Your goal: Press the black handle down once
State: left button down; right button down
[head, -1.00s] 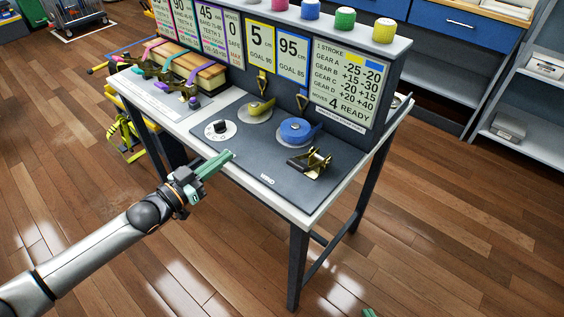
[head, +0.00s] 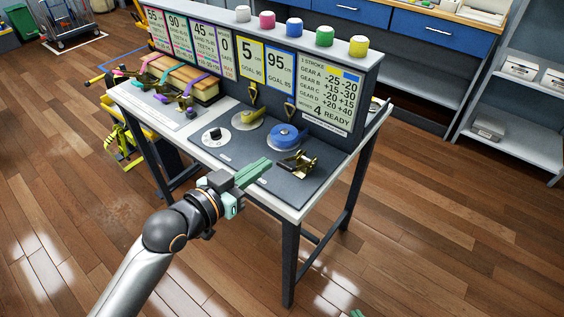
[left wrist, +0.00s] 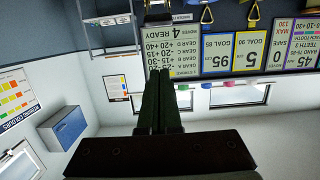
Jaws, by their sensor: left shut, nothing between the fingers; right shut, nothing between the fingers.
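The black handle belongs to a small brass-and-black ratchet (head: 297,164) at the right front of the dark plate (head: 250,168) on the bench. The handle is small here, and its exact angle is hard to tell. My left gripper (head: 267,162) is shut and empty. Its green fingertips are over the plate, just left of the ratchet, with no clear contact. The shut fingers also show in the left wrist view (left wrist: 160,75), pointing toward the upside-down sign panel. Of my right gripper (head: 357,313), only a green tip shows at the bottom edge of the head view.
A blue strap spool (head: 284,136), a yellow spool (head: 247,119) and a white dial (head: 215,137) with a black knob sit on the plate. The sign panel (head: 329,97) reads "4 READY" and stands behind. Strapped wood (head: 185,75) lies left. Floor in front is clear.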

pick_arm(q)
send_over(284, 168)
jog(key=x, duration=0.2)
jog(key=shift+s+a+f, duration=0.1)
jog(key=shift+s+f, duration=0.05)
jog(key=shift+f, duration=0.55)
jog(key=f, duration=0.1)
jog(key=s+a+f, duration=0.1)
jog(key=f, duration=0.1)
jog(key=shift+s, duration=0.15)
jog(key=shift+s+a+f, duration=0.1)
jog(key=shift+s+f, duration=0.05)
jog(key=shift+f, duration=0.15)
